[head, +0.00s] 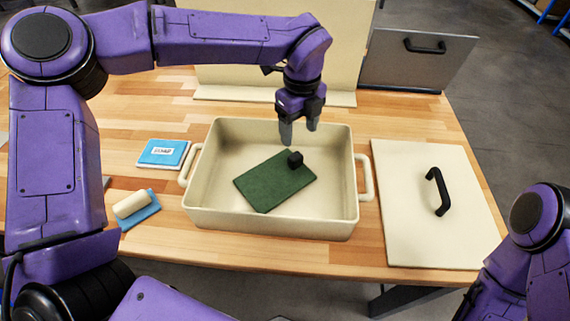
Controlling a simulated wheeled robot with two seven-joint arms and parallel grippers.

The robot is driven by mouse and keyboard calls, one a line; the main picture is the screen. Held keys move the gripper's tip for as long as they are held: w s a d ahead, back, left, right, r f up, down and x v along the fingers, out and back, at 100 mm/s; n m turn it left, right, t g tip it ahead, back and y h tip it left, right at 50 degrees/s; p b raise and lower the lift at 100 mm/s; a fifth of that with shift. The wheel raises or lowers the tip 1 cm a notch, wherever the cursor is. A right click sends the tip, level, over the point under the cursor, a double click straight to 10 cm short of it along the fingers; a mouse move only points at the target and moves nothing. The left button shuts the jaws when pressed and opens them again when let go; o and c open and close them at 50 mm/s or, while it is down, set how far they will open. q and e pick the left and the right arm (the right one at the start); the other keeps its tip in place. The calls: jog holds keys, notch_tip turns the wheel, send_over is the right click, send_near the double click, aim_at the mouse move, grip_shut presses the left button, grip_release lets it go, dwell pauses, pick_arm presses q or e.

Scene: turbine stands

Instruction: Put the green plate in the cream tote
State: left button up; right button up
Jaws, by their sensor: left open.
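The green plate (268,184) is a flat dark green rectangle with a small black knob (295,159) near its far right corner. It lies inside the cream tote (270,221), set at an angle on the tote's floor. The tote is an open box with a handle at each side. My left gripper (299,138) is open and points down over the far part of the tote, just above and behind the knob. Nothing shows between its fingers, and it looks apart from the plate. My right gripper is out of view; only part of my right arm shows at the lower right.
A cream lid (420,215) with a black handle lies on the table right of the tote. A blue packet (163,153) and a cream roller on a blue pad (143,213) lie to the left. A cream panel (340,75) and a grey panel (400,65) stand behind.

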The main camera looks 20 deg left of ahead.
aim_at(296, 155)
pick_arm(q)
jog(key=s+f+p, duration=0.1)
jog(key=s+f, duration=0.1)
jog(key=shift+s+f, duration=0.3)
jog(key=shift+f, duration=0.05)
jog(key=f+p, duration=0.1)
jog(key=f, duration=0.2)
jog(key=w+f+p, duration=0.1)
jog(key=f, duration=0.1)
jog(key=shift+w+f, duration=0.15)
jog(key=shift+f, duration=0.25)
jog(key=shift+s+r, duration=0.1)
jog(key=shift+s, duration=0.25)
jog(key=c, duration=0.3)
jog(key=shift+w, duration=0.1)
grip_shut()
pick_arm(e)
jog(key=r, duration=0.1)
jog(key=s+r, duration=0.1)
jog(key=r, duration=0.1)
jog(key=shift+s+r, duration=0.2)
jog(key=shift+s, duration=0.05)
